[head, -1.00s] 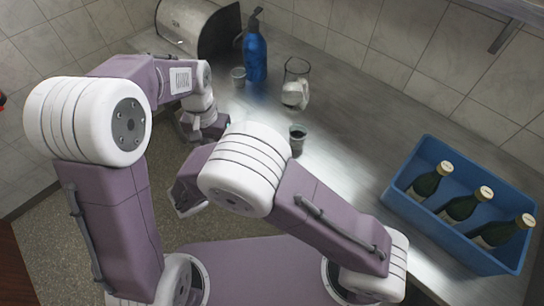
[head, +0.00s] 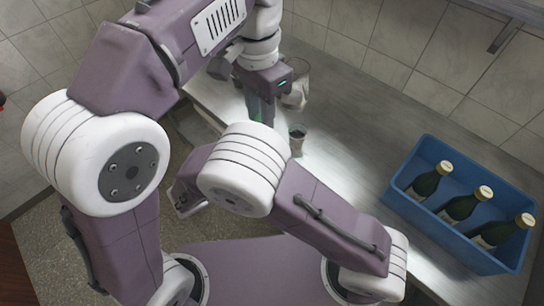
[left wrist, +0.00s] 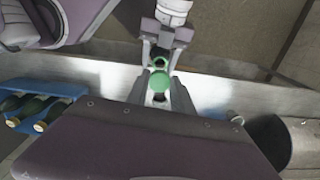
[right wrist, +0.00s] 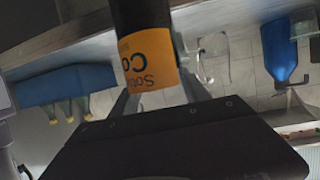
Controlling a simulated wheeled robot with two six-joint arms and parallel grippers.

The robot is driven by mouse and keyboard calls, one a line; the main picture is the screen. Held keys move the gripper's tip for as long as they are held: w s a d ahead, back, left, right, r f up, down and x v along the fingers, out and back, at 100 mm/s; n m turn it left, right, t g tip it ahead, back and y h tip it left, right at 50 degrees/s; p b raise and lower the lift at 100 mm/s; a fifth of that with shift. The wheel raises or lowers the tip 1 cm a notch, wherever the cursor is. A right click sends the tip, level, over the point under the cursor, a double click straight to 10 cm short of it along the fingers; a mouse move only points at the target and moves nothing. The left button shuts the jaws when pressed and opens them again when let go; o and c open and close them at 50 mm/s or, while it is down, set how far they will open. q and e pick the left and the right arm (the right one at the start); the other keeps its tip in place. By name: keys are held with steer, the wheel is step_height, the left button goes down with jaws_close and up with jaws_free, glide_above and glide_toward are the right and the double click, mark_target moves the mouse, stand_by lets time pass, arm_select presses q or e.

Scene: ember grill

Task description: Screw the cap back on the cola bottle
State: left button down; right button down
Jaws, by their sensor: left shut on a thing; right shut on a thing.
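My left gripper (head: 261,112) is over the counter's front edge in the head view. In the left wrist view its fingers (left wrist: 160,90) are shut on a green cap (left wrist: 160,81). My right gripper (left wrist: 165,42) is just beyond, with a dark green ring, seemingly the bottle's top, between its fingers, close to the cap. I cannot tell whether cap and bottle touch. In the right wrist view my right gripper (right wrist: 163,95) is shut on the dark cola bottle (right wrist: 148,55) with its orange label; the bottle's end is out of frame. The head view hides the bottle.
A cup of dark drink (head: 297,138) stands on the counter near the left gripper. A glass pitcher (head: 299,88) is behind it, partly hidden. A blue crate (head: 440,236) with green bottles stands at the right. The counter between cup and crate is clear.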

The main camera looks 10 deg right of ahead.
arm_select(q)
steer(key=shift+f, duration=2)
steer(key=shift+f, duration=0.9)
steer(key=shift+f, duration=0.55)
steer(key=m, duration=2.9)
steer(key=shift+w+d, duration=0.15)
steer(key=shift+w, duration=0.1)
